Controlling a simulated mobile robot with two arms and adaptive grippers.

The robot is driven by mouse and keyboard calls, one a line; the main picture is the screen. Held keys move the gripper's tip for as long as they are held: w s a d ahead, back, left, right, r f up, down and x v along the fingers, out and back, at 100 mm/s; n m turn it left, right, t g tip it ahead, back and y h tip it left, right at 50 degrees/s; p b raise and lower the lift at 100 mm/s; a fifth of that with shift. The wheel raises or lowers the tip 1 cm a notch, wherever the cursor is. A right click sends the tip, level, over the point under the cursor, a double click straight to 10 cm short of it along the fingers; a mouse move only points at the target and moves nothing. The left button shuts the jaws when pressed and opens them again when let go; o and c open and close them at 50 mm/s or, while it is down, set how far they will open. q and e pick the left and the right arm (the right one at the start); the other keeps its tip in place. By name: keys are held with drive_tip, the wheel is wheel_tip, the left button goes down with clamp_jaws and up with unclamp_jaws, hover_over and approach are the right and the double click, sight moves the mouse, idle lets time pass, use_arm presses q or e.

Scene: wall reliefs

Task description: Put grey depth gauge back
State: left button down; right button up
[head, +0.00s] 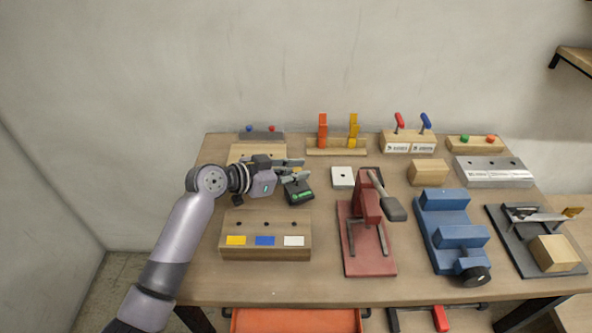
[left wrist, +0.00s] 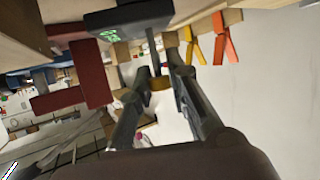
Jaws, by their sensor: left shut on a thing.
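The depth gauge (head: 299,191) shows as a dark grey block with a small green display, to the left of the table's middle. My left gripper (head: 302,168) is just behind it in the head view, its fingers pointing right. In the left wrist view the gauge (left wrist: 128,17) is at the top, and its thin grey rod runs between the fingertips (left wrist: 160,72). My left gripper is shut on the gauge; the exact contact is hard to see. A wooden block (head: 266,247) with several holes and yellow, blue and white labels lies in front. My right gripper is not in view.
A red press (head: 367,215) and a white holed block (head: 343,177) stand to the right. A wooden board (head: 255,150) lies behind my gripper, and an orange-and-yellow rack (head: 336,152) stands at the back. A blue vise (head: 452,232) is farther right.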

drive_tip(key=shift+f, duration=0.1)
use_arm(q)
drive_tip(key=c, duration=2)
unclamp_jaws()
drive_tip(key=shift+f, duration=0.15)
drive_tip(key=o, duration=0.5)
drive_tip(key=shift+c, duration=0.2)
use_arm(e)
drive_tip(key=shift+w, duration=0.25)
use_arm(q)
drive_tip(key=shift+a+r, duration=0.1)
drive_tip(key=shift+r, duration=0.1)
drive_tip(key=b+v, duration=0.1)
drive_tip(key=v, duration=1.1)
drive_tip(key=shift+b, duration=0.35)
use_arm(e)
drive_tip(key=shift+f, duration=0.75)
use_arm(q)
drive_tip(key=shift+f, duration=0.1)
